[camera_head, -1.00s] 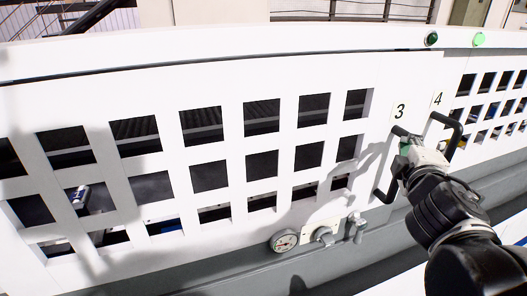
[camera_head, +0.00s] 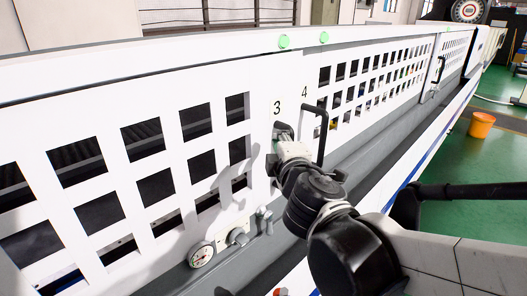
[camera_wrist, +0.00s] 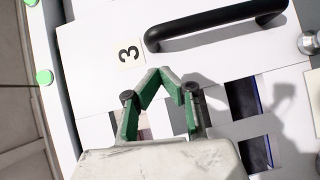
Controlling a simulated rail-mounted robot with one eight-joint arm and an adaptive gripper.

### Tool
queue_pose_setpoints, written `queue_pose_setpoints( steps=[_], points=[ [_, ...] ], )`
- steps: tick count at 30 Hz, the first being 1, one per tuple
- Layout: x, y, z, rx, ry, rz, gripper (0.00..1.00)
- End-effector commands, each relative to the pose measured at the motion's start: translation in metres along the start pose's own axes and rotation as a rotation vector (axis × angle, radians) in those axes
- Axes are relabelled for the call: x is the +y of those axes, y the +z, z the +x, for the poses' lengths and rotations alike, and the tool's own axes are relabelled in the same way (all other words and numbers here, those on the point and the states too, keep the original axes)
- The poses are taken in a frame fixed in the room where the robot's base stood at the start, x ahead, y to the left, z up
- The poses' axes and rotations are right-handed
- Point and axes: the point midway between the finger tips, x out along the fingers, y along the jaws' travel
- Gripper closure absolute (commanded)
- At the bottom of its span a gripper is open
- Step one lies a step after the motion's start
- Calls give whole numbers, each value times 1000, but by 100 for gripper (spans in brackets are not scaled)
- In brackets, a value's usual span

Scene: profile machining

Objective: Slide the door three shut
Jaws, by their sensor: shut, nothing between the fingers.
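Door three (camera_head: 210,95) is a white panel with square cut-out windows, marked "3" (camera_head: 277,108). No open gap shows between door three and door four (camera_head: 375,75) beside the labels.
Two bright green lamps (camera_head: 284,41) (camera_head: 324,38) are above the doors. A gauge (camera_head: 202,254) and knobs sit below door three. An orange bucket (camera_head: 481,125) stands on the green floor.

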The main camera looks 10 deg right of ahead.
Motion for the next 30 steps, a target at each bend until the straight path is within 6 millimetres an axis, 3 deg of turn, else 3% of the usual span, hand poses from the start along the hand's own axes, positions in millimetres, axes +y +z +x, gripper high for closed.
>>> queue_pose_setpoints(
  steps=[18, 30],
  points=[
    [0, -2, -71, 1, 0, -1, 100],
    [1, -1, -99, 0, 0, 0, 100]
  ],
)
